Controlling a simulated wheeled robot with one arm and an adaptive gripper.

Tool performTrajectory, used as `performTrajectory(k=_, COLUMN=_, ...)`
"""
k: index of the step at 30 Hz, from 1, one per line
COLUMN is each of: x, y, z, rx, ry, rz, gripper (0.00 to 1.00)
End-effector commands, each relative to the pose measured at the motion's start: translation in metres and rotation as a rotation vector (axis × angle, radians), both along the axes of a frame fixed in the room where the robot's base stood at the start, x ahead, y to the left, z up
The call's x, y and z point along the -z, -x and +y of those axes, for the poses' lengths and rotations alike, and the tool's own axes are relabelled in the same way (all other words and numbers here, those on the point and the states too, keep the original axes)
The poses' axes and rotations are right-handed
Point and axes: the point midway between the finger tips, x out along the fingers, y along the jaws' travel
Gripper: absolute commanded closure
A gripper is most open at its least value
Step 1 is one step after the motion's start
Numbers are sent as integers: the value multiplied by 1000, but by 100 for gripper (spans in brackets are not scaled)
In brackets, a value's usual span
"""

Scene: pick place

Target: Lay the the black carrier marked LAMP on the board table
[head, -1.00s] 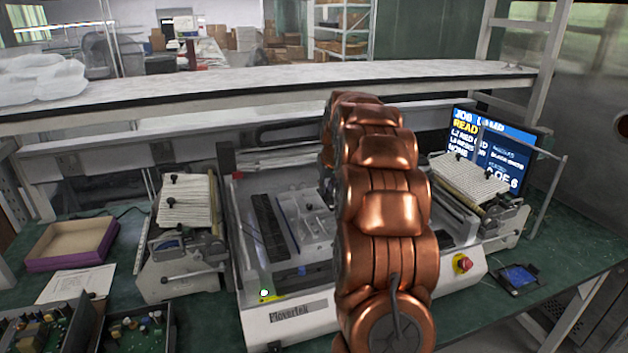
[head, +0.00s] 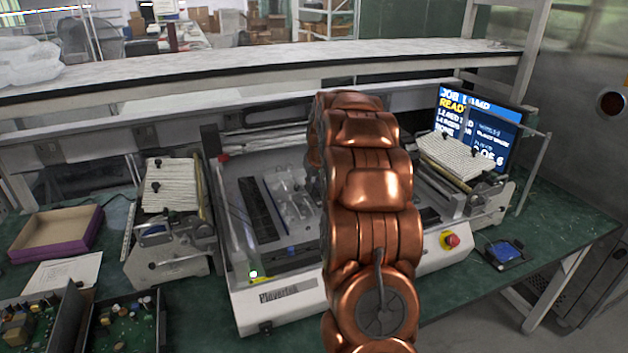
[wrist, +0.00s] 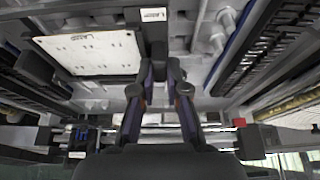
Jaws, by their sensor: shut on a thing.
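In the wrist view my gripper (wrist: 158,88) is shut on a dark part of the black carrier (wrist: 158,45). A small white label (wrist: 153,14) is on the carrier, its lettering too small to read. A white board with small holes (wrist: 90,52) lies against the carrier at the upper left. In the head view my copper arm reaches over the white machine and hides my gripper and the carrier. The machine's grey bed (head: 285,195), with pale fixtures, shows left of my arm; I cannot tell which part is the board table.
Feeder units flank the machine at left (head: 172,225) and right (head: 465,165). Dark rails (wrist: 275,50) run near my gripper. A screen (head: 478,125) reads JOB and READY. A purple-edged box (head: 55,230), circuit boards (head: 125,325) and a red button (head: 452,240) surround it. A shelf crosses behind.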

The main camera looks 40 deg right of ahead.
Motion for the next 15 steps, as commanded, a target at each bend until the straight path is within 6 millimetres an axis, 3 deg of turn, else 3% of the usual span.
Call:
performTrajectory(k=4, x=10, y=0, z=0, rx=0, ry=0, rz=-1, gripper=100)
performTrajectory(k=15, x=11, y=0, z=0, rx=-1, ry=1, rz=-1, gripper=100)
